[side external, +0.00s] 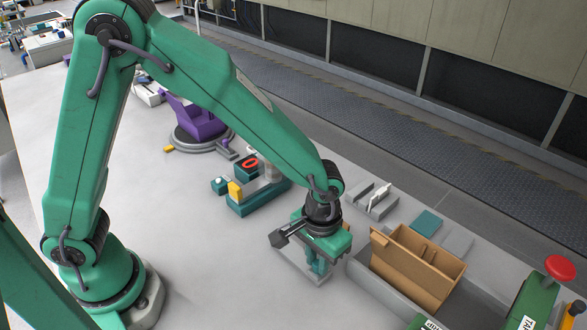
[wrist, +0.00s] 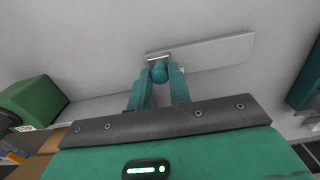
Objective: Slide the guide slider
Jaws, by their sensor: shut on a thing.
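The guide slider shows in the wrist view as a round teal knob (wrist: 159,72) at the left end of a light grey flat rail (wrist: 215,50). My gripper (wrist: 160,80) has its two teal fingers on either side of the knob, shut on it. In the side external view my gripper (side external: 318,268) points down at the table over the grey rail (side external: 288,266). The knob is hidden by the fingers there.
A brown divided box (side external: 415,265) stands close to the right of my gripper. A teal block fixture (side external: 258,195) and a purple fixture (side external: 195,120) stand behind to the left. A red button (side external: 560,268) is at the far right. The table to the left is clear.

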